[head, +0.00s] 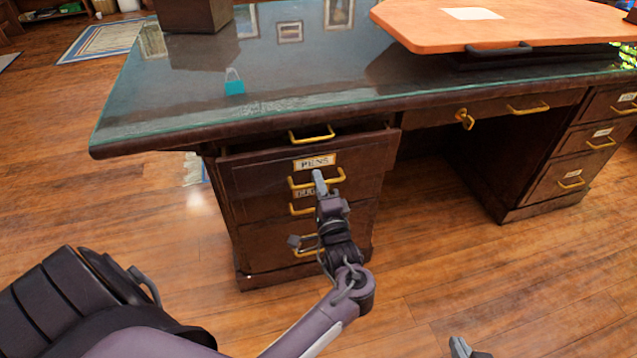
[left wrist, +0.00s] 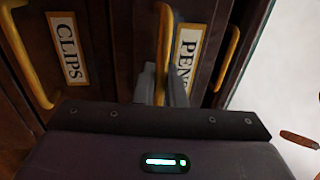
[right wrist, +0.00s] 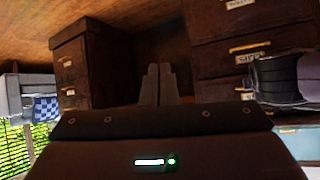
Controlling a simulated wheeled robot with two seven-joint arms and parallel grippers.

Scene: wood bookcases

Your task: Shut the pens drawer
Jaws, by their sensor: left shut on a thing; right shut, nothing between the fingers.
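The pens drawer (head: 362,160) is a dark wood drawer in the desk's left pedestal, labelled PENS (head: 315,162). It stands pulled out, its front ahead of the desk edge, with a dark gap along its top. Its brass handle (head: 335,178) is below the label. My left gripper (head: 319,180) is at this handle. In the left wrist view, my left gripper (left wrist: 165,85) is shut on the brass handle (left wrist: 163,45) beside the PENS label (left wrist: 187,60). My right gripper (head: 460,347) is low at the bottom edge, away from the desk; its fingers (right wrist: 161,85) are together and empty.
A brass handle (head: 312,134) of another drawer is above. The desk's glass top (head: 290,75) carries a teal padlock (head: 234,83) and an orange board (head: 560,25). Wood floor (head: 440,270) in front is clear.

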